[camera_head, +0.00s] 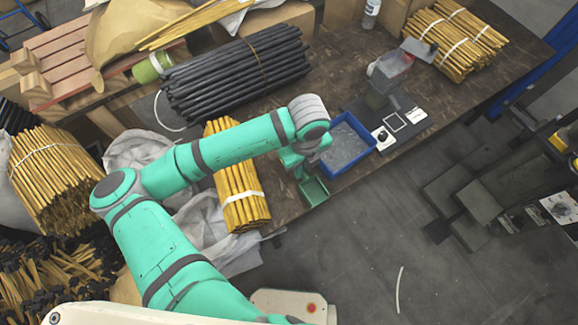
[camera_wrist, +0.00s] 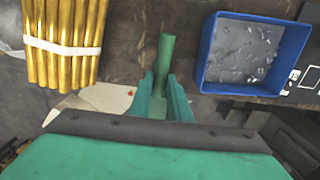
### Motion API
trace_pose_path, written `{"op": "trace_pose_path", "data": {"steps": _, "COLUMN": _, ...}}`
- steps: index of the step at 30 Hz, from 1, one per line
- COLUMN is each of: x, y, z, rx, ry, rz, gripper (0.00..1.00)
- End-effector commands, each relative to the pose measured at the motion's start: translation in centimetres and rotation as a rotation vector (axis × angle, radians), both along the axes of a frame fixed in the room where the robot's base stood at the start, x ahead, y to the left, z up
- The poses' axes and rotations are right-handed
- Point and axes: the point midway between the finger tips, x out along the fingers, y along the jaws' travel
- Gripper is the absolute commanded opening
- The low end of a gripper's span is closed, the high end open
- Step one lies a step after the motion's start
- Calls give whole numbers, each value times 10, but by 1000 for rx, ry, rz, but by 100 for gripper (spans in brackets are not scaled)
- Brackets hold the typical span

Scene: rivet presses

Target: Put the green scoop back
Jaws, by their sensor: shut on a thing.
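The green scoop (camera_head: 314,191) hangs below my gripper (camera_head: 298,166) near the front edge of the workbench, just left of the blue bin (camera_head: 347,145). In the wrist view the scoop's green handle (camera_wrist: 166,55) sticks up from between the fingers of my gripper (camera_wrist: 166,97). My gripper is shut on the scoop. The blue bin also shows in the wrist view (camera_wrist: 207,60), to the right of the scoop, with small shiny pieces lying on its grey floor. My arm and fingers hide part of the scoop.
A bundle of yellow rods (camera_head: 241,190) lies left of my gripper, with a dark rod bundle (camera_head: 240,70) behind it. A press (camera_head: 388,80) with a dark base stands right of the bin. More yellow rods (camera_head: 455,40) lie at back right. The floor (camera_head: 370,240) in front is mostly clear.

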Motion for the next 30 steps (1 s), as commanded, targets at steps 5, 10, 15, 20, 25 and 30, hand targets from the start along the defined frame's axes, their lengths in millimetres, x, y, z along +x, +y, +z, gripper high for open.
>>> {"op": "trace_pose_path", "data": {"steps": 5, "x": 21, "y": 22, "z": -27, "rx": 1, "ry": 2, "rz": 4, "gripper": 0}}
{"op": "trace_pose_path", "data": {"steps": 10, "x": 33, "y": 35, "z": -48, "rx": 2, "ry": 1, "rz": 3, "gripper": 0}}
{"op": "trace_pose_path", "data": {"steps": 15, "x": 38, "y": 39, "z": -56, "rx": 0, "ry": 0, "rz": 1, "gripper": 0}}
{"op": "trace_pose_path", "data": {"steps": 20, "x": 44, "y": 46, "z": -67, "rx": 0, "ry": 1, "rz": 4, "gripper": 0}}
{"op": "trace_pose_path", "data": {"steps": 25, "x": 43, "y": 45, "z": -91, "rx": -1, "ry": 2, "rz": 3, "gripper": 0}}
{"op": "trace_pose_path", "data": {"steps": 30, "x": 43, "y": 45, "z": -95, "rx": 0, "ry": 0, "rz": 2, "gripper": 0}}
